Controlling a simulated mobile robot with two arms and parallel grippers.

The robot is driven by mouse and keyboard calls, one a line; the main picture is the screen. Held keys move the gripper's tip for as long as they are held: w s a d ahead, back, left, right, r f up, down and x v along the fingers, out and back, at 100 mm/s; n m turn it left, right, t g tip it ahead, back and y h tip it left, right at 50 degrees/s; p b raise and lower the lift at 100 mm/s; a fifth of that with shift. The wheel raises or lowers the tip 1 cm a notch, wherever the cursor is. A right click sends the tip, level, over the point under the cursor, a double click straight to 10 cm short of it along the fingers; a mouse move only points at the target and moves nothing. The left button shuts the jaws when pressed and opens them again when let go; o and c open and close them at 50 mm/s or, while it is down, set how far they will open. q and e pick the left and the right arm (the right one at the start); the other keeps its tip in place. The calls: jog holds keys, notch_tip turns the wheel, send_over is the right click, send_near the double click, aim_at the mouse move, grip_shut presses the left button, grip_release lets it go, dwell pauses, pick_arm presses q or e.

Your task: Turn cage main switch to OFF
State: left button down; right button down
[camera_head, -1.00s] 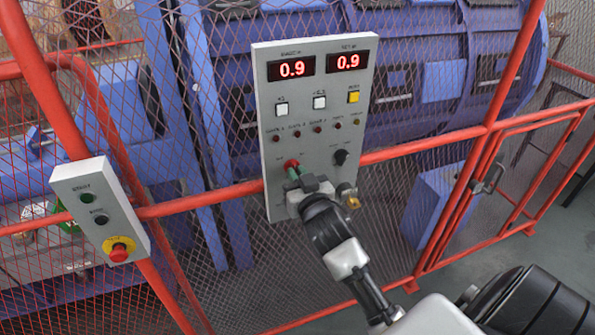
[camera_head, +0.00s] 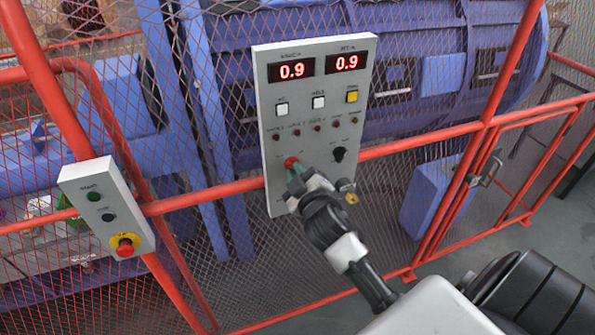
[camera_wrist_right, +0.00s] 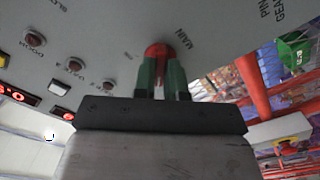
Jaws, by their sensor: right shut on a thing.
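The cage main switch is a red rotary knob (camera_head: 291,163) low on the left of the grey control panel (camera_head: 283,190). It also shows as a red knob (camera_wrist_right: 157,50) in the right wrist view, beside the label MAIN. My right gripper (camera_head: 298,178) has its green fingers closed around the knob. The fingers (camera_wrist_right: 161,75) sit on both sides of it in the wrist view and hide much of it. The knob's exact angle is hard to read, and the switch labels are too small to read in the head view. My left gripper is not in view.
A black selector knob (camera_head: 339,154) and a brass-coloured key or lock (camera_head: 351,198) sit right of the gripper. A small box with a red stop button (camera_head: 124,247) hangs at left. Red rails (camera_head: 420,142) and mesh fence surround the blue machine (camera_head: 430,85).

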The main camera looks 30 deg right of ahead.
jog(key=shift+n, duration=0.3)
jog(key=c, duration=1.2)
grip_release()
jog(key=b+v, duration=0.3)
jog(key=v, duration=0.7)
jog(key=shift+s+b, duration=0.35)
jog(key=shift+s, duration=0.05)
